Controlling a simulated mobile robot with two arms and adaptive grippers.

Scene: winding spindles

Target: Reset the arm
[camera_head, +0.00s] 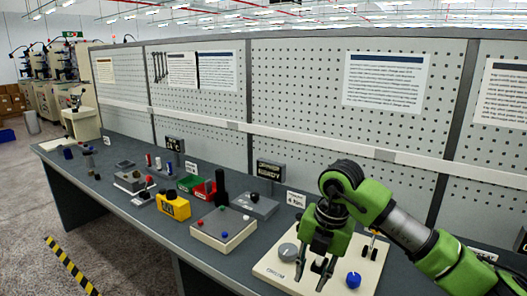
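My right arm comes in from the right, green and grey. Its gripper (314,271) points down over a cream control panel (263,267) on the bench. The two dark fingers are apart, with nothing seen between them. A grey knob (288,252) is just left of the fingers and a blue knob (353,280) is to their right. I cannot tell whether the fingertips touch the panel. The gripper hides the panel's middle. My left gripper is not in view.
The dark workbench (112,200) runs along a pegboard wall (300,85). Left of my gripper stand a cream button box (222,236), a yellow box (173,206), a red bin (204,190) and a small display (270,170). Machines (52,75) stand at the far left.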

